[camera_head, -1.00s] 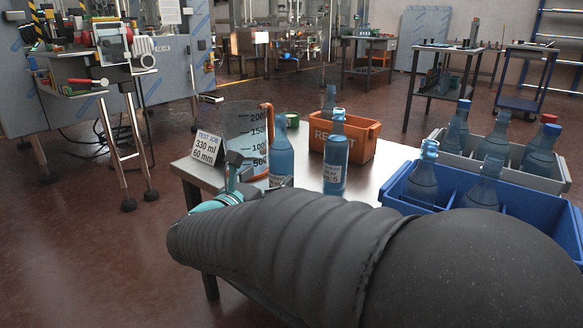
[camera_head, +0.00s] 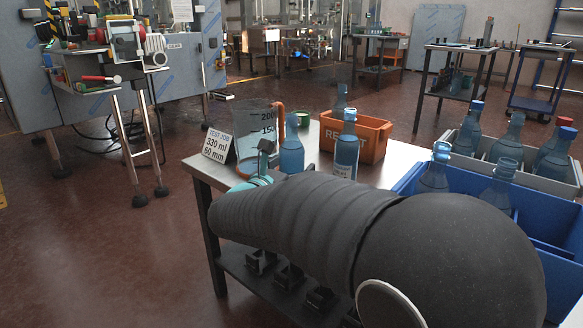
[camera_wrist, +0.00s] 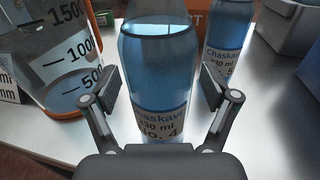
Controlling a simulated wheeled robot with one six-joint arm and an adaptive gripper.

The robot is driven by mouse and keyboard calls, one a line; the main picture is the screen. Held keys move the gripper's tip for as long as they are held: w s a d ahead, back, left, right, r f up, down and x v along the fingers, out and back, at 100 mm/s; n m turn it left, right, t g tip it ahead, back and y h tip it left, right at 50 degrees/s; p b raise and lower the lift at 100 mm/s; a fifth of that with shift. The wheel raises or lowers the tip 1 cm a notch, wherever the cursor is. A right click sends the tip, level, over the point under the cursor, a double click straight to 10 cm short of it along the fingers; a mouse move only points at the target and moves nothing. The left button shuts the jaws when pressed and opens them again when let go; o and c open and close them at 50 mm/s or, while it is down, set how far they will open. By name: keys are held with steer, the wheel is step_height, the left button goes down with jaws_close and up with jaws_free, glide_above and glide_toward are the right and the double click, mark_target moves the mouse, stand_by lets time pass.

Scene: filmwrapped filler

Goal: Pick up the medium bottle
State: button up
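A blue bottle (camera_head: 292,156) stands on the metal table, to the right of a measuring jug. In the wrist view this bottle (camera_wrist: 158,75) fills the middle, and its label reads 330 ml and No. 4. My gripper (camera_wrist: 162,90) is open, with one finger to each side of it and a gap at the right finger. In the head view my gripper (camera_head: 265,155) is partly hidden by my arm. A second blue bottle (camera_head: 346,152) stands to the right; its label reads No. 5 in the wrist view (camera_wrist: 228,60). Which bottle counts as medium is unclear.
The measuring jug (camera_head: 252,122) and a sign (camera_head: 217,145) reading 330 ml, 60 mm stand at left. An orange reject bin (camera_head: 370,139) with a bottle by it is behind. A blue crate (camera_head: 535,190) and a grey crate (camera_head: 566,185) hold several bottles at right.

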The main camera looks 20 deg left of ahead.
mark_target(286, 155)
steer(key=c, duration=1.3)
steer(key=shift+r, duration=0.15)
steer(key=shift+r, duration=0.6)
step_height(286, 155, up, 2)
steer(key=shift+r, duration=0.25)
steer(key=d+r, duration=0.2)
steer(key=d, duration=0.1)
steer(key=d+r, duration=0.2)
steer(key=d, duration=0.2)
steer(key=d+r, duration=0.3)
steer(key=d, duration=0.1)
steer(key=shift+s+d, duration=0.25)
steer(key=shift+s, duration=0.15)
